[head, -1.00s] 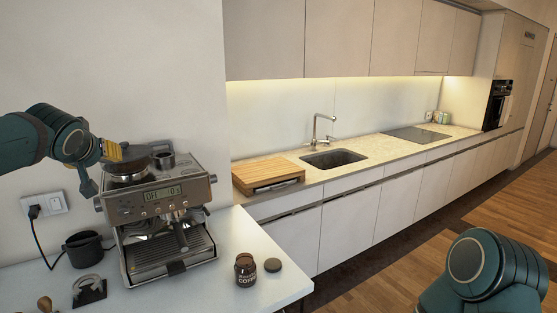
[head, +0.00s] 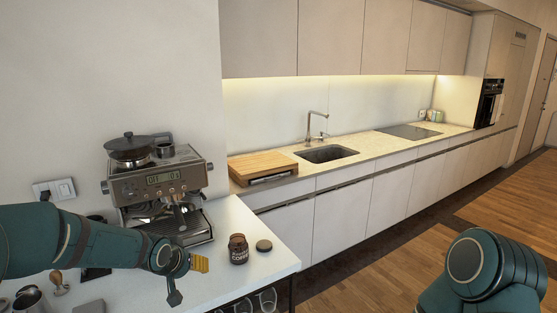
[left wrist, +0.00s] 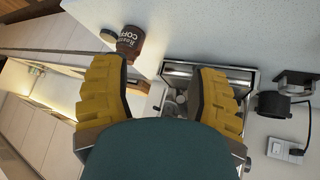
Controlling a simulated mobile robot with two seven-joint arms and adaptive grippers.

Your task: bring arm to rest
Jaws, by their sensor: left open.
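My left arm comes in from the left in the head view and reaches across in front of the coffee machine (head: 160,185). My left gripper (head: 186,277) is over the white table, left of the coffee jar (head: 238,249) and apart from it. In the left wrist view the two yellow fingers (left wrist: 168,95) stand wide apart with nothing held between them. The coffee machine and the jar (left wrist: 130,42) show beyond them. My right arm shows only as a dark green link at the lower right; its gripper is out of view.
A metal pitcher (head: 30,300) and a wooden-handled tool (head: 58,283) are at the table's left. Glasses (head: 267,300) stand under the white table (head: 225,280). The counter with cutting board (head: 262,166) and sink is behind. Floor at right is clear.

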